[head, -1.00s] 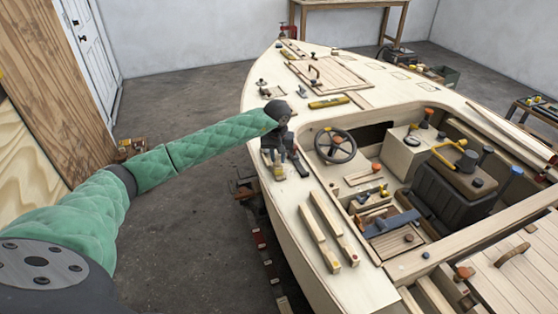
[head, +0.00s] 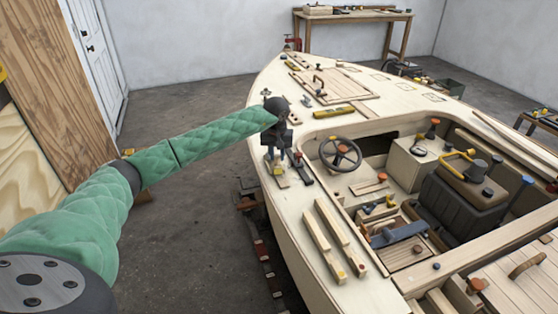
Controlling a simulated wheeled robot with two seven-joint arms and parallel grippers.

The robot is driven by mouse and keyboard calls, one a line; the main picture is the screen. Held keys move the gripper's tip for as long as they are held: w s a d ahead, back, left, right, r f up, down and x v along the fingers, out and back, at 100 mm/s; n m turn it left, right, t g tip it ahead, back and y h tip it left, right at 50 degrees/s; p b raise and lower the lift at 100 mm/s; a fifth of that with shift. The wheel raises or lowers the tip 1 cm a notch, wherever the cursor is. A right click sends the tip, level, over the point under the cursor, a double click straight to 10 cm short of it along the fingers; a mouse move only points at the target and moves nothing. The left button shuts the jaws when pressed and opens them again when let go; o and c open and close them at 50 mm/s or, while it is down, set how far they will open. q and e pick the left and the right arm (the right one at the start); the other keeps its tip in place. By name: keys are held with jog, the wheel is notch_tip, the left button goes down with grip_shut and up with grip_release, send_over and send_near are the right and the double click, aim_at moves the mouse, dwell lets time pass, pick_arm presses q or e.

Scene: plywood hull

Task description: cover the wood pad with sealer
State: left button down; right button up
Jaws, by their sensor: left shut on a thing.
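My left gripper (head: 276,155) points down over the pale plywood side deck (head: 300,205) of the boat hull, left of the steering wheel. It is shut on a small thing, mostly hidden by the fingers. A small yellowish piece (head: 278,169) shows right at the fingertips, but I cannot tell whether it is the held thing. A small pale wood piece (head: 284,183) lies on the deck just below, perhaps the wood pad. A dark tool (head: 302,174) lies just right of the gripper. I cannot make out any sealer. My right gripper is out of view.
Two wooden strips (head: 341,238) lie on the near side deck. The cockpit holds a steering wheel (head: 340,154), a dark seat box (head: 462,195) and a blue-handled tool (head: 398,234). A yellow level (head: 334,112) lies ahead on the deck. Bare floor lies left of the hull.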

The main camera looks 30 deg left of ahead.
pick_arm(q)
jog(key=shift+w+a+f+b, duration=0.1)
jog(key=shift+w+a+b, duration=0.5)
jog(key=shift+a, duration=0.3)
jog(key=shift+w+a+f+b, duration=0.1)
jog(key=shift+w+a+b, duration=0.5)
jog(key=shift+a, duration=0.3)
jog(key=shift+w+a+r, duration=0.15)
jog(key=shift+w+r, duration=0.05)
jog(key=shift+s+d+f, duration=0.1)
jog(key=shift+s+d, duration=0.4)
jog(key=shift+d, duration=0.1)
jog(key=shift+s+d, duration=0.85)
jog(key=shift+d, duration=0.15)
jog(key=shift+s+d, duration=1.1)
jog(key=shift+s+d+b, duration=0.25)
jog(key=shift+s+d, duration=0.3)
jog(key=shift+d, duration=0.2)
jog(key=shift+s+d+b, duration=0.25)
jog(key=shift+s+d, duration=0.3)
jog(key=shift+d, duration=0.15)
jog(key=shift+s+d+b, duration=0.4)
jog(key=shift+s+d, duration=0.75)
jog(key=shift+d, duration=0.15)
